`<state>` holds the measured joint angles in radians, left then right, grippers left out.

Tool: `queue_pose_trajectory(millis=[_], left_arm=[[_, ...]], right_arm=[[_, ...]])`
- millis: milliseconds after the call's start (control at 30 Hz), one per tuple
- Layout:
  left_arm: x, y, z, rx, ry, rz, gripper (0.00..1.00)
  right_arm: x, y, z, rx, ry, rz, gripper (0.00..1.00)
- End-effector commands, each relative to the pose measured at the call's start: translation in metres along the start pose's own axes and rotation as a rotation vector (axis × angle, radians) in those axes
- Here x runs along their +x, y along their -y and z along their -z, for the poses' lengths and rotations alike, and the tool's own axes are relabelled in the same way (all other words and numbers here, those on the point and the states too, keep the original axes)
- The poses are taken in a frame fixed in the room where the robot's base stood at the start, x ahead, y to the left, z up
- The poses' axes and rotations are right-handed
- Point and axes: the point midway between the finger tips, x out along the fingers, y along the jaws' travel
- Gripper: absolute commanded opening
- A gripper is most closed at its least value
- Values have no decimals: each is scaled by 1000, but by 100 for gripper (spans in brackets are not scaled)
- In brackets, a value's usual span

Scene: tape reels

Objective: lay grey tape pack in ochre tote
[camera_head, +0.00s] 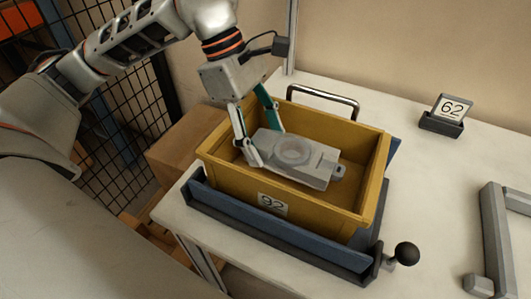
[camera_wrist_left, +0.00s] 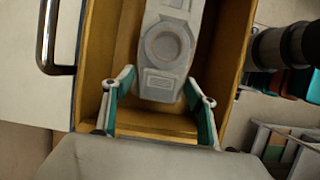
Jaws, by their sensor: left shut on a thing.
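The grey tape pack (camera_head: 322,172) is a flat block with a round ring on its top face. It lies within the walls of the ochre tote (camera_head: 225,180), and I cannot tell whether it touches the floor. In the left wrist view the pack (camera_wrist_left: 168,50) stretches away from my left gripper (camera_wrist_left: 158,88), between the tote's side walls. My left gripper (camera_head: 264,142) reaches down into the tote and is shut on the pack's near end, a finger on each side. My right gripper is in neither view.
The tote sits in a blue holder (camera_head: 270,228) with a black ball knob (camera_head: 406,253). A metal handle (camera_head: 322,97) rises behind the tote. A "62" sign (camera_head: 452,108) and a grey frame (camera_head: 494,235) stand on the right. The white table (camera_head: 430,185) is clear between.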

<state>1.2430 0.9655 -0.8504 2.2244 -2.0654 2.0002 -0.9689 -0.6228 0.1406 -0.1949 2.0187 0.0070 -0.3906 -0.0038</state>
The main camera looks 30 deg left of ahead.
Motion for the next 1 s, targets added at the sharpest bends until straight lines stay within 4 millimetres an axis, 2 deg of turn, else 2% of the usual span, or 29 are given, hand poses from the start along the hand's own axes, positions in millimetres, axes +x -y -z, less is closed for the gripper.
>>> queue_pose_trajectory(millis=[233,433,800,833,867,900,1000], left_arm=[[15,0,7,0,0,1,32],[41,0,17,-1,0,3,32],[45,0,19,0,0,-1,32],[44,0,19,0,-1,-1,62],[44,0,18,0,0,-1,70],[44,0,18,0,0,-1,74],[44,0,18,0,0,-1,74]], right_arm=[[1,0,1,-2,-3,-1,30],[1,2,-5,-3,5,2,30],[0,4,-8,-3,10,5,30],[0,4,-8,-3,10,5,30],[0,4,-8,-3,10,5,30],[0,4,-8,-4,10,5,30],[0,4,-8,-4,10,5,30]])
